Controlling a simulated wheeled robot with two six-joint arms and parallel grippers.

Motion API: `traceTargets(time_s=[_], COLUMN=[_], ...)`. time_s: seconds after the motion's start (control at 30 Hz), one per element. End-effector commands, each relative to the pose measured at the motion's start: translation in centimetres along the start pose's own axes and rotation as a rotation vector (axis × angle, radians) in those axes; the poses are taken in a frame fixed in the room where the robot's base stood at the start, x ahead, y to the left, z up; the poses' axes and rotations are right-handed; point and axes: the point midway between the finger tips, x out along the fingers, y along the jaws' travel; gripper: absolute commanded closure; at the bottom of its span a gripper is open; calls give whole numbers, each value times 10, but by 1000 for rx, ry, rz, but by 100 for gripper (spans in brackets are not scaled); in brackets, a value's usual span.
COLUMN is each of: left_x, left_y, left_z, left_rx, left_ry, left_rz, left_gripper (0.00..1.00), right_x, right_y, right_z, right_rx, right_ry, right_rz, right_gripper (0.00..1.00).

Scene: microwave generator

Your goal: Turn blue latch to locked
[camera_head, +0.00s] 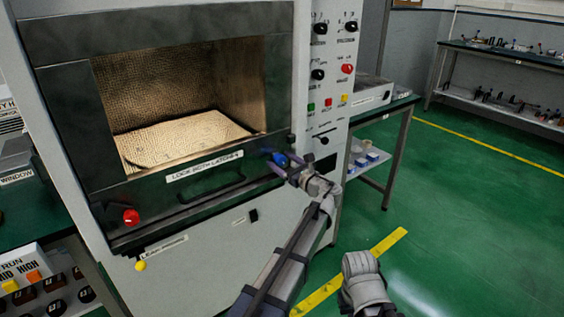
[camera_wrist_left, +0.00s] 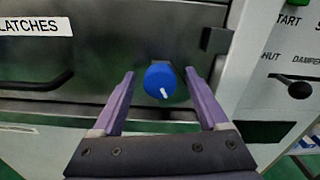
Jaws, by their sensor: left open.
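The blue latch (camera_head: 279,158) is a round knob at the right end of the dark door's lower bar. In the left wrist view the blue latch (camera_wrist_left: 160,79) shows a white mark pointing down and slightly right. My left gripper (camera_head: 285,163) is open at the latch. Its purple fingers (camera_wrist_left: 159,72) stand on either side of the knob, with gaps visible on both sides. Its depth relative to the knob is hard to tell. In the head view the fingers partly cover the latch. My right gripper is not seen.
A red latch (camera_head: 131,216) sits at the door's left end, with a handle (camera_head: 215,190) between. A "LOCK BOTH LATCHES" label (camera_head: 205,167) is above. A control panel (camera_head: 333,75) with knobs and a damper lever (camera_wrist_left: 299,90) lies to the right. Green floor is clear farther right.

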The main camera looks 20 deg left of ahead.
Motion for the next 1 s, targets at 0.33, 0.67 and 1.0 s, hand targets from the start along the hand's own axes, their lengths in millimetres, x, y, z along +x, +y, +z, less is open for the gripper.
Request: traceTargets(time_s=[0.33, 0.67, 1.0], left_x=[0, 0, -1], left_y=[0, 2, 4], left_z=[0, 0, 0], left_rx=[0, -1, -9], left_ry=[0, 1, 2], left_rz=[0, 4, 8], left_gripper=[43, 80, 100], right_x=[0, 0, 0], right_y=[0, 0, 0], right_z=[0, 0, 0], right_rx=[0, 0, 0], right_ry=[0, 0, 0], right_rz=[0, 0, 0], right_gripper=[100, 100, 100])
